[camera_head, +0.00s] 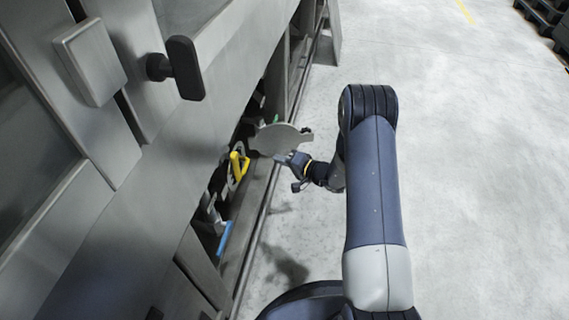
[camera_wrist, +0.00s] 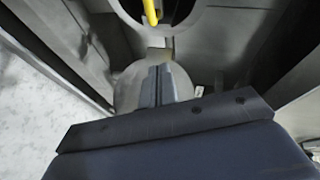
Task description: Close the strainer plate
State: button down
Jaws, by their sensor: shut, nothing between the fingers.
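The strainer plate (camera_head: 278,138) is a round grey metal disc standing out from the low opening in the machine's side. In the wrist view the plate (camera_wrist: 127,91) lies under and around my fingertips, below a round opening (camera_wrist: 205,22). My gripper (camera_head: 297,160) is shut and empty, with its fingers at the plate's outer side. In the wrist view the shut gripper (camera_wrist: 158,70) overlaps the plate. I cannot tell whether they touch. The plate's lower part is hidden by the gripper.
A yellow handle (camera_head: 236,166) sits in the low opening left of the plate; it also shows in the wrist view (camera_wrist: 151,12). A blue part (camera_head: 225,237) lies nearer. A black knob (camera_head: 184,67) sticks out of the metal panel. The grey floor (camera_head: 470,150) on the right is clear.

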aim_at(245, 161)
jog(key=w+a+f+b, duration=0.1)
jog(key=w+a+f, duration=0.2)
jog(key=a, duration=0.4)
jog(key=shift+a+b, duration=0.35)
jog(key=a+b, duration=0.1)
jog(key=a, duration=0.1)
jog(key=w+a+b, duration=0.1)
jog(key=b, duration=0.1)
jog(key=shift+w+a+f, duration=0.1)
jog(key=shift+a+f, duration=0.05)
jog(key=shift+a, duration=0.25)
jog(key=shift+w+a, duration=0.1)
jog(key=shift+a, duration=0.25)
jog(key=shift+a+r, duration=0.1)
jog(key=shift+r, duration=0.2)
